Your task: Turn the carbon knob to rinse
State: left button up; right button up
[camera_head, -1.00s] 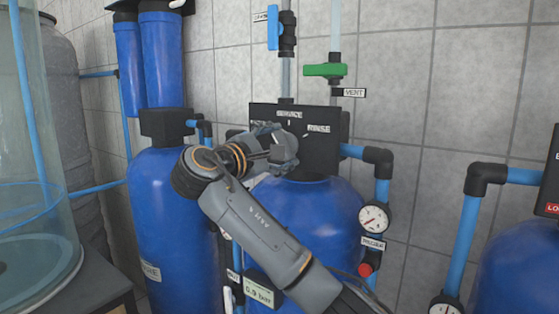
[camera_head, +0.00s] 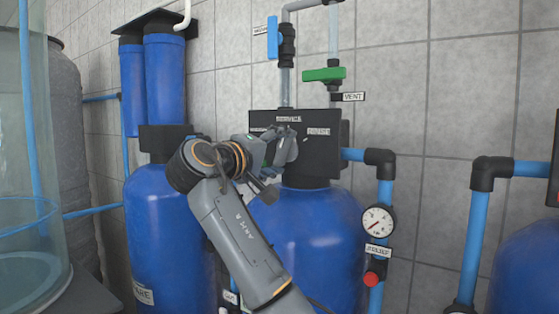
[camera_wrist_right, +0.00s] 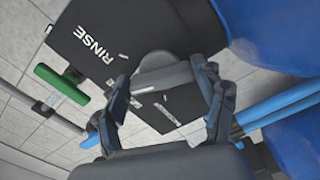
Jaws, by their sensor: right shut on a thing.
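The black control head (camera_head: 325,150) sits on top of the middle blue tank and carries white SERVICE and RINSE labels. The RINSE label (camera_head: 318,131) is at its right; it also shows in the wrist view (camera_wrist_right: 95,46). My right gripper (camera_head: 289,147) is at the front of the head, left of and below RINSE. In the wrist view my right gripper (camera_wrist_right: 163,95) has its fingers on either side of the dark grey knob (camera_wrist_right: 162,76) and is shut on it. In the head view the gripper hides most of the knob, so its pointing direction cannot be told. My left gripper is not in view.
A green vent valve handle (camera_head: 324,74) and a blue valve handle (camera_head: 273,37) are above the head. A pressure gauge (camera_head: 377,221) and a red button (camera_head: 372,278) are at lower right. Blue tanks stand on both sides, with a clear cylinder (camera_head: 25,150) far left.

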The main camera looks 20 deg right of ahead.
jog(key=m, duration=0.1)
jog(key=m+b, duration=0.1)
jog(key=m, duration=0.1)
jog(key=shift+f+m, duration=0.25)
jog(key=shift+m, duration=0.05)
jog(key=shift+w+m, duration=0.1)
jog(key=shift+m, duration=1.9)
jog(key=o, duration=1.2)
jog(key=shift+c, duration=0.2)
jog(key=shift+a+r, duration=0.1)
jog(key=v, duration=1.2)
